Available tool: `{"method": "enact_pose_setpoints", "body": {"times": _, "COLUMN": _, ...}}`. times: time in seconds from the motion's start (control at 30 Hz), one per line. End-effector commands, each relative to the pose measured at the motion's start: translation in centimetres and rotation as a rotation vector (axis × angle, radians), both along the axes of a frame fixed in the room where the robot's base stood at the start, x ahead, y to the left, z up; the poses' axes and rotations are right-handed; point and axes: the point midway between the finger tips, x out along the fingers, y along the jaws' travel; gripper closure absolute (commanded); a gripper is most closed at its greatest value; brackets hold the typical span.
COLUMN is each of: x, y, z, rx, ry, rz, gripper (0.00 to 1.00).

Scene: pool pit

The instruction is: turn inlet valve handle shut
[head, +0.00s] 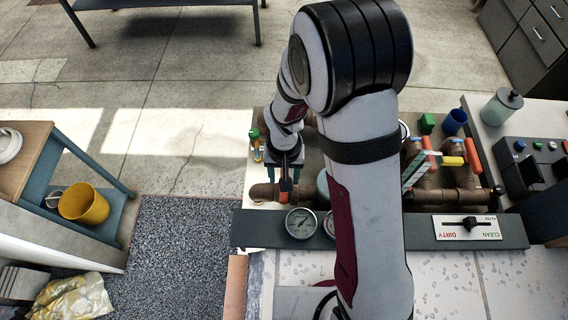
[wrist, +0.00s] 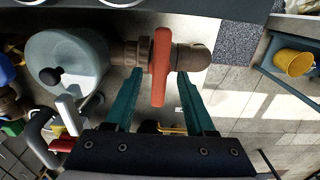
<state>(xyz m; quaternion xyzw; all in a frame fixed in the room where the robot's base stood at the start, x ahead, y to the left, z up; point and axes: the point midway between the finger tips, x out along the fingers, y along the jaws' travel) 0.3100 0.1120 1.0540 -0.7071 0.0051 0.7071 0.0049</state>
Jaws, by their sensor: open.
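An orange-red valve handle (head: 286,185) sits on the brown pipe (head: 262,192) at the left of the pipework. In the wrist view the handle (wrist: 160,60) looks crosswise to its pipe (wrist: 194,57). My gripper (head: 284,174) is over this handle. In the wrist view my gripper (wrist: 159,74) is open, with one teal finger on each side of the handle's lower part. Gaps show between the fingers and the handle, and the fingers do not grip it. No label naming this valve is readable.
A grey rounded tank (wrist: 68,60) with a black knob stands beside the valve. More orange handles (head: 474,156) are at the right of the pipework. A gauge (head: 301,223) and a CLEAN/DIRTY plate (head: 467,227) are on the front ledge. My arm hides the middle.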

Motion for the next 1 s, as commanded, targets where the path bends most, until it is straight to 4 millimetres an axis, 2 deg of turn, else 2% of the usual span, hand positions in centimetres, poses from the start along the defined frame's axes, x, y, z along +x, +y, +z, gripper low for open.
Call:
{"method": "enact_pose_setpoints", "body": {"times": 0.17, "x": 0.2, "y": 0.0, "z": 4.7, "rx": 0.003, "ry": -0.009, "rz": -0.001, "gripper": 0.45}}
{"method": "enact_pose_setpoints", "body": {"times": 0.3, "x": 0.1, "y": 0.1, "z": 9.4, "rx": 0.004, "ry": -0.008, "rz": -0.002, "gripper": 0.45}}
{"method": "enact_pose_setpoints", "body": {"times": 0.4, "x": 0.1, "y": 0.0, "z": 12.0, "rx": 0.003, "ry": -0.007, "rz": -0.001, "gripper": 0.45}}
{"method": "enact_pose_setpoints", "body": {"times": 0.5, "x": 0.1, "y": 0.0, "z": 13.8, "rx": 0.002, "ry": -0.005, "rz": -0.002, "gripper": 0.45}}
{"method": "enact_pose_setpoints", "body": {"times": 0.67, "x": 0.0, "y": 0.0, "z": 15.0, "rx": 0.001, "ry": -0.002, "rz": -0.001, "gripper": 0.45}}
{"method": "enact_pose_setpoints", "body": {"times": 1.0, "x": 0.0, "y": 0.0, "z": 15.0, "rx": 0.001, "ry": -0.001, "rz": -0.001, "gripper": 0.45}}
